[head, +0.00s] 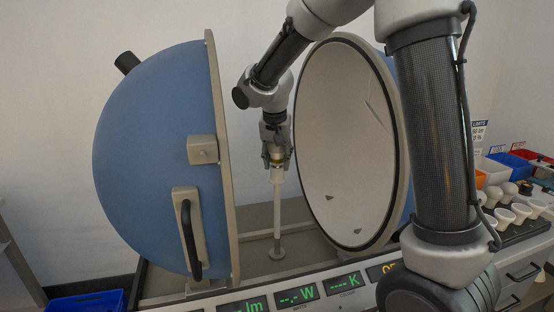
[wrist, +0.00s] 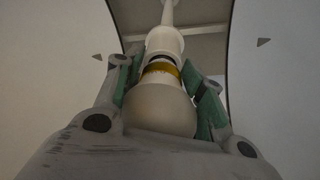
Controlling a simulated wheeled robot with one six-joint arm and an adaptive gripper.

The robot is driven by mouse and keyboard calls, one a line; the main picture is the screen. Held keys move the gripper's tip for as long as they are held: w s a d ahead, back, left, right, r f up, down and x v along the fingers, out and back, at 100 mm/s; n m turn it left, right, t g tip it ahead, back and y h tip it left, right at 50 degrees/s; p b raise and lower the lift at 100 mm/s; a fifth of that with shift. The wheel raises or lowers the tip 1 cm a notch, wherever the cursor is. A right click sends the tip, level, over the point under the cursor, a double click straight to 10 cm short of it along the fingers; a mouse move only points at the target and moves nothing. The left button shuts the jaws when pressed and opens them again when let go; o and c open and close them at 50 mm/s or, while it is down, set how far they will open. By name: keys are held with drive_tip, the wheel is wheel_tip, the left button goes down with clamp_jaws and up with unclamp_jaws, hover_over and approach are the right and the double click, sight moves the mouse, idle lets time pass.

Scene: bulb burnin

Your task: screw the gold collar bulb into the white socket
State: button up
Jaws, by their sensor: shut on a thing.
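The gold collar bulb (wrist: 160,105) shows in the wrist view as a pale rounded globe with a gold band, held between the green pads of my gripper (wrist: 166,85). My gripper is shut on the globe. The white socket (wrist: 165,42) lies straight beyond the gold band, in line with the bulb, with a dark ring between them. How deep the bulb's base sits in the socket I cannot tell. In the head view my gripper (head: 277,155) points down over the white socket (head: 277,176), which stands on top of a thin upright post (head: 277,215).
The open sphere's blue half (head: 150,160) stands left of my gripper, and its pale round face (head: 345,150) is close on the right. Green displays (head: 297,296) line the front. Several white bulbs (head: 506,216) and bins (head: 493,170) are at the right. A blue crate (head: 85,302) is lower left.

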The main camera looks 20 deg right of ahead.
drive_tip(key=m+g+h, duration=0.1)
drive_tip(key=m, duration=0.5)
drive_tip(key=shift+d+m, duration=0.1)
drive_tip(key=shift+m, duration=0.3)
drive_tip(key=o, duration=1)
drive_tip(key=shift+o, duration=0.2)
drive_tip(key=n, duration=0.5)
drive_tip(key=shift+s+n+t+y, duration=0.1)
drive_tip(key=shift+n+t+y, duration=0.2)
drive_tip(key=shift+t+y, duration=0.1)
drive_tip(key=n+y, duration=0.1)
drive_tip(key=n, duration=0.4)
drive_tip(key=shift+n, duration=0.3)
drive_tip(key=n+y, duration=0.1)
drive_tip(key=n, duration=0.2)
drive_tip(key=n+y, duration=0.1)
drive_tip(key=n, duration=0.5)
drive_tip(key=n+g+y, duration=0.1)
drive_tip(key=n, duration=0.1)
drive_tip(key=shift+a+n, duration=0.2)
drive_tip(key=shift+n, duration=0.2)
